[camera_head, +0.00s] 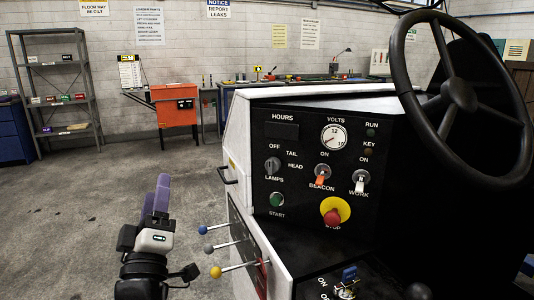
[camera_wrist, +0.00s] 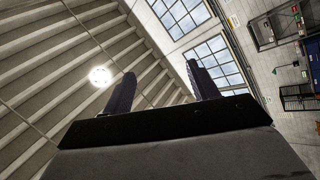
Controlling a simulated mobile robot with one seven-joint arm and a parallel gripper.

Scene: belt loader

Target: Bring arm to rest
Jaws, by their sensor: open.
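My gripper (camera_head: 157,193) points upward at the lower left of the head view, left of the loader's control panel (camera_head: 308,160). Its two purple-grey fingers look close together from this side. In the wrist view my gripper (camera_wrist: 160,92) shows two dark fingers set wide apart with nothing between them. It is open, empty and apart from the panel and its levers. The wrist view looks up at the ceiling and windows.
Levers with blue, grey and yellow knobs (camera_head: 216,272) stick out just right of my gripper. A steering wheel (camera_head: 460,95) is at the right. A grey shelf (camera_head: 60,88) and an orange cabinet (camera_head: 176,106) stand at the back. The concrete floor (camera_head: 85,225) at the left is clear.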

